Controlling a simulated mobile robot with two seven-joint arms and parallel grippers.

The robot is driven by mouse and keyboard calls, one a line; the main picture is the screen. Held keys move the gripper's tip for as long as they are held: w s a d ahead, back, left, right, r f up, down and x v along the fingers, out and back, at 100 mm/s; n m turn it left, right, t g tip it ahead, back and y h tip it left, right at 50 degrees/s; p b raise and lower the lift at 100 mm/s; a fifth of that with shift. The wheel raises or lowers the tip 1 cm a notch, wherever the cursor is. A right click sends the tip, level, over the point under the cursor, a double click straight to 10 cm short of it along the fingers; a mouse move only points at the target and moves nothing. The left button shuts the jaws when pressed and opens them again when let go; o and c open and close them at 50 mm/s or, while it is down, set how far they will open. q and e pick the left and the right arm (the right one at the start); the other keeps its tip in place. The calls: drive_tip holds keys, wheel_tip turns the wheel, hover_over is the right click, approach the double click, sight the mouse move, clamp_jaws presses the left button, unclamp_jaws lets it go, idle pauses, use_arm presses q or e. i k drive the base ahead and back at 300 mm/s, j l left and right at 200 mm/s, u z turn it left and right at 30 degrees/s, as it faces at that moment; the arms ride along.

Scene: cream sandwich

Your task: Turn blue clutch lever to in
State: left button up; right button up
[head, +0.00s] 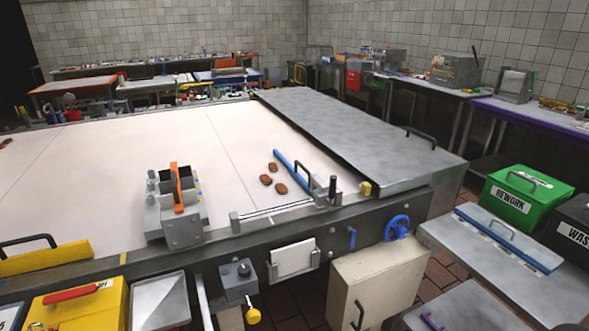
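A small upright blue lever (351,238) is on the front face of the grey machine frame, right of centre in the head view. It looks like the clutch lever, but any in or out marking is too small to read. A blue handwheel (396,228) is on the same face just to its right. Neither of my grippers shows in the head view, and nothing touches the lever.
A cream box (376,280) sits below the lever and handwheel. The pale belt (110,165) carries several brown biscuits and a blue bar (293,172). A grey metal cover (350,130) lies behind. A green REWORK bin (526,197) stands at right.

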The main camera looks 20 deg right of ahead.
sight(352, 233)
drive_tip(key=l+z, duration=0.15)
drive_tip(key=l, duration=0.25)
drive_tip(key=l+z, duration=0.2)
drive_tip(key=l, duration=0.2)
drive_tip(key=i+l+z, duration=0.15)
drive_tip(key=l, duration=0.25)
drive_tip(key=i+l+z, duration=0.15)
drive_tip(key=l, duration=0.25)
drive_tip(key=l+z, duration=0.15)
drive_tip(key=l, duration=0.2)
drive_tip(key=i+l+z, duration=0.2)
drive_tip(key=l, duration=0.15)
